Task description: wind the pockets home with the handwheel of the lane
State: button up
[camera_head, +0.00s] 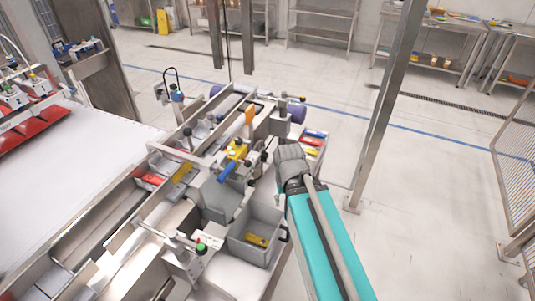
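The lane (125,240) is a long metal channel running from the lower left to the upper middle. Its pockets hold small items, among them a red piece (153,179). My arm reaches in from the bottom right, and its grey wrist is beside the lane's right side. My gripper (264,158) is at the wrist's left end, close to dark round parts on the lane. Its fingers are too small and partly hidden to tell open from shut. I cannot clearly pick out the handwheel among these parts, nor tell whether the gripper touches it.
A grey bin (252,238) with a yellow item stands beside the lane, left of my arm. A blue and yellow tool (233,159) sits on the lane. A tray (312,150) of coloured items lies beyond my wrist. A steel post (384,105) stands right; the floor there is clear.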

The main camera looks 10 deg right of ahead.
jog(key=shift+a, duration=0.2)
jog(key=o, duration=0.4)
jog(key=shift+w+f, duration=0.1)
jog(key=shift+o, duration=0.7)
jog(key=shift+w+a+f+b, duration=0.15)
jog(key=shift+f+b, duration=0.1)
jog(key=shift+b, duration=0.15)
jog(key=w+f+m+t+y+b, duration=0.3)
jog(key=w+f+m+y+b, duration=0.55)
jog(key=w+m+b, duration=0.45)
jog(key=w+d+r+m+t+y+b, duration=0.1)
jog(key=w+d+m+t+y+b, duration=0.5)
jog(key=d+m+b, duration=0.4)
jog(key=shift+w+d+r+m+t+b, duration=0.35)
jog(key=shift+w+m+t+b, duration=0.4)
jog(key=shift+m+b, duration=0.4)
